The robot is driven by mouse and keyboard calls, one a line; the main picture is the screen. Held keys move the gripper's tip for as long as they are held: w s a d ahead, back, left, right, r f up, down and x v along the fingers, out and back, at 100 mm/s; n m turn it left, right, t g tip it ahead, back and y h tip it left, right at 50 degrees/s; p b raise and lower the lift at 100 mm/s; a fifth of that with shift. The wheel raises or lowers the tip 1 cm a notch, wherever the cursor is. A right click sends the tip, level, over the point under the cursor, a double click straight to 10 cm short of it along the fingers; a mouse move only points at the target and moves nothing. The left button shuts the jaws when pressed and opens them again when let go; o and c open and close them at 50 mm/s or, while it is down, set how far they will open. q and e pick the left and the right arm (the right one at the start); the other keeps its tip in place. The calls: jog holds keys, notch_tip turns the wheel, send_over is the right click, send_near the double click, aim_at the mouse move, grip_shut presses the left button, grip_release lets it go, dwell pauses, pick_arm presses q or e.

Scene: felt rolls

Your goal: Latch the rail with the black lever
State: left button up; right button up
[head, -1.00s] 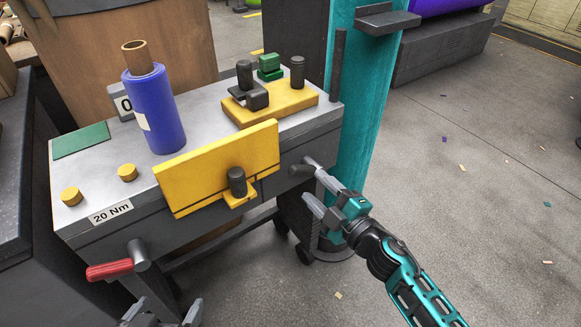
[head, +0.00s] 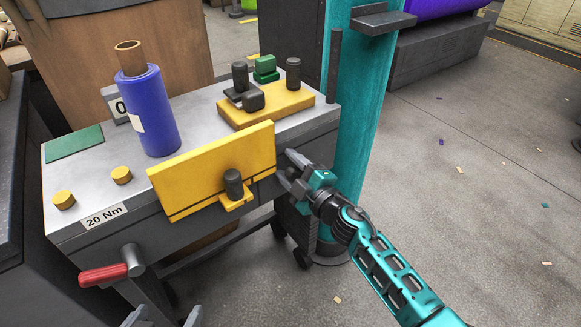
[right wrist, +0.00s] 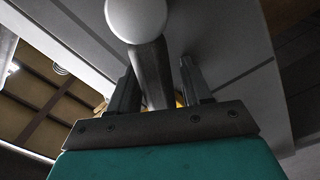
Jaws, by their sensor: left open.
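A yellow upright plate (head: 213,168), which may be the rail, stands along the cart's front edge, with a black knob (head: 233,184) on a yellow ledge. My right gripper (head: 290,172) is at the cart's right front, just right of the plate, and hides the black lever there in the head view. In the right wrist view a dark bar with a pale round end (right wrist: 150,72), likely this lever, lies between the spread fingers (right wrist: 158,85), nearer the left one; a gap shows at the right one. My left gripper (head: 165,319) is open and empty at the bottom edge, below the red-handled crank (head: 103,275).
On the cart top (head: 95,180) stand a blue roll (head: 150,115), a yellow block (head: 270,110) with black posts and a green piece, yellow discs and a green pad (head: 74,143). A teal column (head: 352,120) rises close behind my right gripper.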

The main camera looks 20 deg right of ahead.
grip_shut()
dwell(0.5)
